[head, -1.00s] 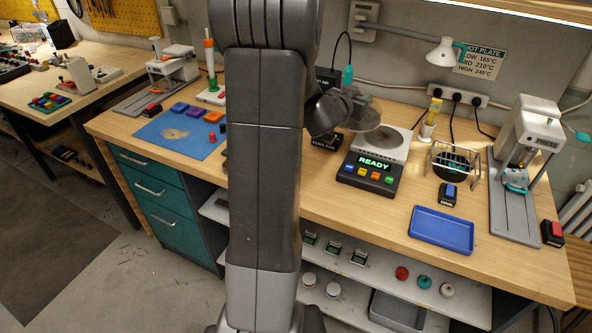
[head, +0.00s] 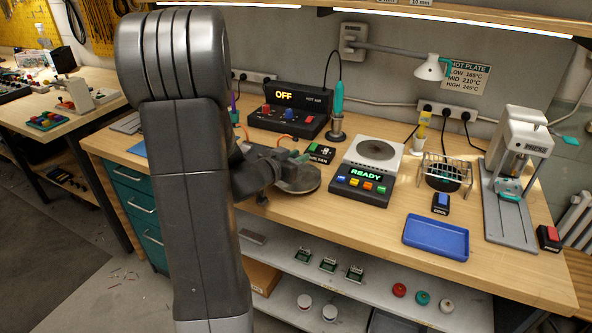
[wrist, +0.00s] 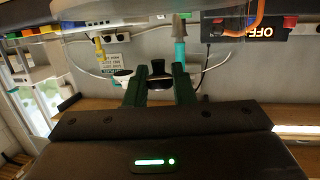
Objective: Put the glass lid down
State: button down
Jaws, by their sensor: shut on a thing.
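The round glass lid (head: 302,183) is at the bench's front part, left of the hot plate (head: 372,165). It looks flat and low over the wood; I cannot tell whether it touches. My gripper (head: 295,160) is shut on the lid's dark knob, which shows between the green fingers in the wrist view (wrist: 158,68). The lid's clear disc spans the top of that wrist view, which looks upside down. My forearm and wrist hide part of the lid's left side. The hot plate's top is bare and its display reads READY.
A blue tray (head: 436,234), wire rack (head: 446,170) and press (head: 515,170) stand right.

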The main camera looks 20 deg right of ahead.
jog(key=shift+f, duration=1.45)
jog(key=shift+f+b, duration=0.2)
jog(key=shift+b, duration=0.1)
jog(key=c, duration=1.2)
grip_release()
jog(key=shift+c, duration=0.2)
jog(key=shift+r, duration=0.25)
jog(key=v, duration=1.2)
